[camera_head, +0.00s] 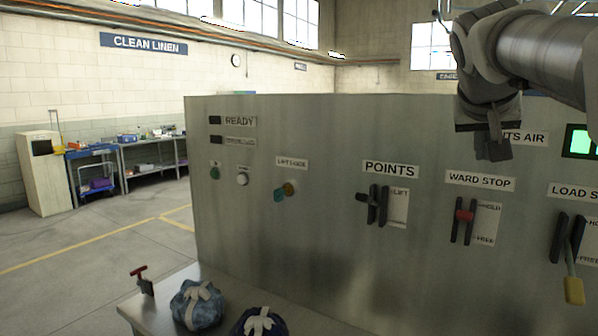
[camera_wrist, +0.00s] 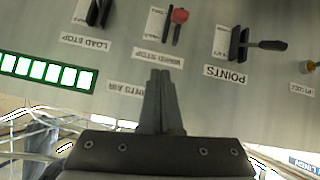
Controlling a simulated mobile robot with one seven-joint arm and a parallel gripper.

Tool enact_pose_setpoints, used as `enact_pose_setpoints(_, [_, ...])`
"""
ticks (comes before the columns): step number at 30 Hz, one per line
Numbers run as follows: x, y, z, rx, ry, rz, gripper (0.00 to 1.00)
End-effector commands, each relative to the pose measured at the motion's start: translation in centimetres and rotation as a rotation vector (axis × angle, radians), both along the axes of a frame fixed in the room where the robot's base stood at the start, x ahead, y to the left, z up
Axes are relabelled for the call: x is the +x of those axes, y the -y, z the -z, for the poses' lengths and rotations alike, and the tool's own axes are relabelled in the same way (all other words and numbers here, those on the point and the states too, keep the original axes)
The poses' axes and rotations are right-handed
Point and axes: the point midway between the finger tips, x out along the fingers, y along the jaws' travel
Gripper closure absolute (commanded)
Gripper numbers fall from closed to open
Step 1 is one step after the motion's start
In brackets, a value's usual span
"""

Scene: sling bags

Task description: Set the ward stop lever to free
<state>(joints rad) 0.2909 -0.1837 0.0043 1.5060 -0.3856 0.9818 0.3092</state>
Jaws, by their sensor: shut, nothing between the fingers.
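The ward stop lever has a red knob (camera_head: 464,215) between two dark upright guides, under the WARD STOP label (camera_head: 480,181). The knob sits in the upper part, nearer the HOLD mark than the FREE mark on the plate (camera_head: 486,224) to its right. In the wrist view, where the panel appears upside down, the red knob (camera_wrist: 180,15) is beyond the fingertips. My gripper (camera_head: 492,152) is shut and empty, above the WARD STOP label and apart from the lever. Its closed fingers (camera_wrist: 160,78) point toward the panel.
The POINTS lever (camera_head: 366,197) is to the left. The LOAD STOP lever (camera_head: 573,262), with a yellow tag (camera_head: 574,290), is to the right. A green-lit display (camera_head: 579,141) is at the upper right. Bundles (camera_head: 197,305) lie on a bench (camera_head: 160,308) at lower left.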

Motion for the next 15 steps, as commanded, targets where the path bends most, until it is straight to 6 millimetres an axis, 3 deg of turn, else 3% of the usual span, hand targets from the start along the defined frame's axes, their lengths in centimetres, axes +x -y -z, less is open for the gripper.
enact_pose_setpoints(4, [1.13,0.05,1.01,0.105,0.053,0.054,1.00])
enact_pose_setpoints(15, [1.27,-0.04,1.09,0.121,0.063,0.060,1.00])
